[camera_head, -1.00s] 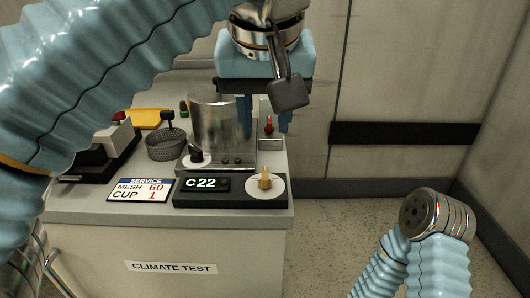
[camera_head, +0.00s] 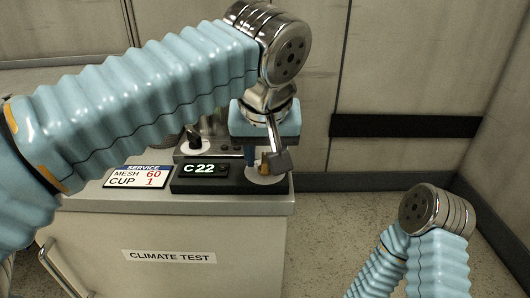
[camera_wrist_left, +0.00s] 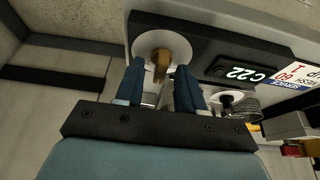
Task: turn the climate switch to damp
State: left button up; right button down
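The climate switch is a brass-coloured knob (camera_wrist_left: 161,66) on a white round dial (camera_wrist_left: 150,47), set in a black panel beside a display reading C22 (camera_head: 200,169). In the head view the knob (camera_head: 265,162) is partly hidden by my left gripper and wrist. My left gripper (camera_wrist_left: 159,78) is open, its two blue fingers apart with the knob just beyond and between their tips in the left wrist view. I cannot tell whether the fingers touch it. My right arm (camera_head: 437,235) shows at the lower right, but its gripper is out of view.
A service card (camera_head: 137,177) reading MESH 60, CUP 1 lies left of the panel. A black knob (camera_head: 194,143) on a white dial is behind the display. The cabinet (camera_head: 170,240) is labelled CLIMATE TEST. Open floor lies to its right.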

pick_arm(q)
grip_shut()
dwell(0.3)
jog(key=m+h+p, duration=0.1)
jog(key=m, duration=0.2)
jog(key=m+h, duration=0.1)
jog(key=m, duration=0.2)
jog(key=shift+a+r+g+p, duration=0.1)
jog(key=shift+a+g+p, duration=0.1)
jog(key=shift+g+p, duration=0.15)
jog(key=shift+w+m+g+h, duration=0.1)
jog(key=shift+m+g+h, duration=0.35)
jog(key=shift+m, duration=1.05)
jog(key=shift+h, duration=0.25)
grip_release()
